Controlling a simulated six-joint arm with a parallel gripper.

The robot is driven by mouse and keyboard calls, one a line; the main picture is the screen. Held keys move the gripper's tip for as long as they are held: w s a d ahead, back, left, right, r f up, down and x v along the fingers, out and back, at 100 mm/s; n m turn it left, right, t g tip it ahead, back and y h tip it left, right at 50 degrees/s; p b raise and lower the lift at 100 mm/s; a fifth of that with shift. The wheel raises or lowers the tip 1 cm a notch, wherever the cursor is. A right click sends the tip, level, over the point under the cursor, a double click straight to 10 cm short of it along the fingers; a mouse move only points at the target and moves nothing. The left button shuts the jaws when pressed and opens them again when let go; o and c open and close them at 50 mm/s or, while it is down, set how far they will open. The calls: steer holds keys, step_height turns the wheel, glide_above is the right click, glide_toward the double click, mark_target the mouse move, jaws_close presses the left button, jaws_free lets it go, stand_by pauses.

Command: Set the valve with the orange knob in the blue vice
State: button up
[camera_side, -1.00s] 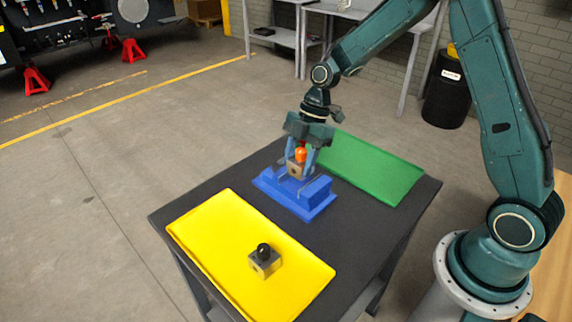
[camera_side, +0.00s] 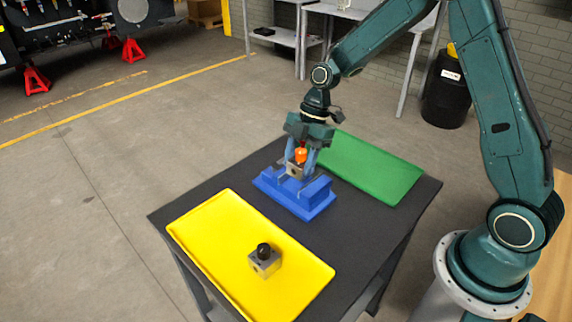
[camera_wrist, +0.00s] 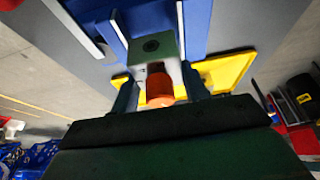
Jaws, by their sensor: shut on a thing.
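The valve with the orange knob (camera_side: 301,155) is in my gripper (camera_side: 302,166), which is shut on its block. The valve is at the blue vice (camera_side: 312,207), between the vice's jaws or just above them; I cannot tell if it touches the vice floor. In the wrist view, the orange knob (camera_wrist: 159,88) shows between the fingers, and the valve's block (camera_wrist: 153,48) with a round port lies against the blue vice (camera_wrist: 195,25). The fingers hide part of the block.
A yellow tray (camera_side: 205,215) at the front holds a second valve with a black knob (camera_side: 264,250). A green tray (camera_side: 365,165) lies behind the vice and is empty. The dark table top (camera_side: 350,225) is bare between them.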

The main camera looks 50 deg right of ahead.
steer(key=shift+f, duration=1)
stand_by(1.3)
steer(key=o, duration=1.3)
steer(key=v, duration=1.3)
steer(key=shift+d+r, duration=0.2)
steer(key=shift+r, duration=0.1)
